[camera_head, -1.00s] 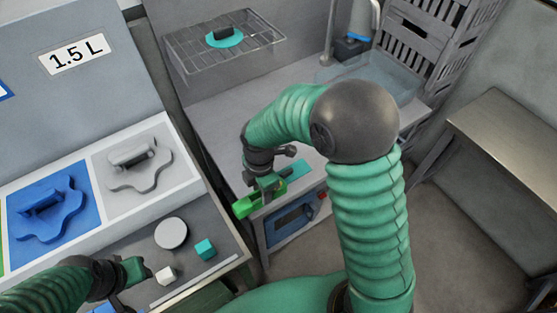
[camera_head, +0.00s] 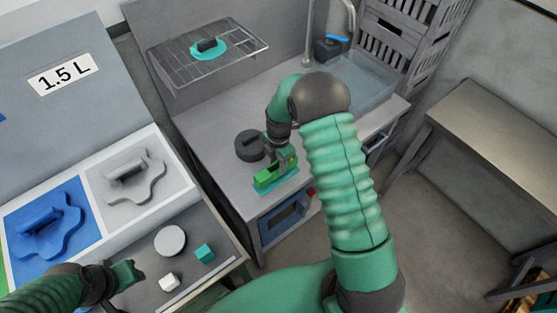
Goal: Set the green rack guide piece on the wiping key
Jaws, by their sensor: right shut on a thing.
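The bright green rack guide piece (camera_head: 268,176) is in my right gripper (camera_head: 281,164), near the front edge of the grey counter. The gripper is shut on it from above and hides part of it. A flat teal plate (camera_head: 287,187), which looks like the wiping key, lies on the counter directly beneath the green piece. The piece covers part of the plate, and I cannot tell whether they touch. My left gripper (camera_head: 130,274) is at lower left, over the near table; its finger gap does not show clearly.
A dark round lidded thing (camera_head: 250,145) stands left of my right gripper. A blue-fronted unit (camera_head: 284,221) sits under the counter edge. A wire rack (camera_head: 180,62) holds a teal disc (camera_head: 207,49).

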